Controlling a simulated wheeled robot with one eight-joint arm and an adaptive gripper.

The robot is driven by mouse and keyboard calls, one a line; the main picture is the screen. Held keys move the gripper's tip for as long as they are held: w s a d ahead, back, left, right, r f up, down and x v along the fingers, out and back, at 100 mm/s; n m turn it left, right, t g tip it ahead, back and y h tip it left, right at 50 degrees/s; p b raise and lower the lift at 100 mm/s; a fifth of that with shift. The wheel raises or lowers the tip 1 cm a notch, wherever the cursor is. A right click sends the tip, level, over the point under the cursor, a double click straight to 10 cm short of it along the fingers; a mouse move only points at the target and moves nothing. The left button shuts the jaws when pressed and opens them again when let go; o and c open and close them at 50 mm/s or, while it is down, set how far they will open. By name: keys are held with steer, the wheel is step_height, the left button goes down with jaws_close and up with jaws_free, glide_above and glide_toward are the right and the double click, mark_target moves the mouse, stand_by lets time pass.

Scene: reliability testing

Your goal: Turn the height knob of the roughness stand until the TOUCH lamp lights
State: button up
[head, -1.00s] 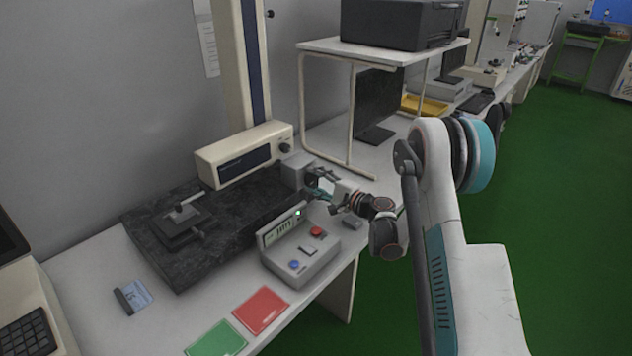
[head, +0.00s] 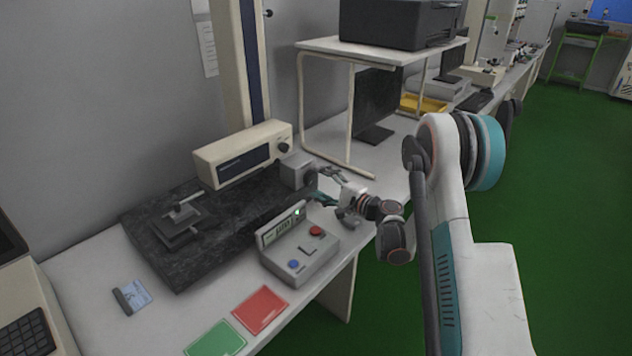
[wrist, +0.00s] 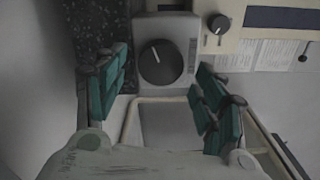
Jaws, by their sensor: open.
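The height knob is a round dark dial (wrist: 161,64) with a white pointer mark, on a grey box at the right end of the granite plate. In the wrist view its pointer aims up and slightly left. The knob also shows in the head view (head: 311,178). My gripper (wrist: 164,78) is open and empty, with its teal fingers on either side of the knob's front; they appear apart from it. In the head view my gripper (head: 327,188) is just right of the knob. The control box (head: 312,258) has a small glowing pale-green lamp (head: 297,212); its label is unreadable.
The beige drive unit (head: 225,165) on the column has its own smaller knob (wrist: 218,23). A granite plate (head: 150,240) bears a small stage (head: 180,228). Red (head: 260,309) and green (head: 216,340) cards lie in front. A shelf leg (head: 351,120) stands behind my gripper.

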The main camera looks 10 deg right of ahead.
steer(key=v, duration=0.9)
steer(key=shift+s, duration=0.15)
stand_by(1.4)
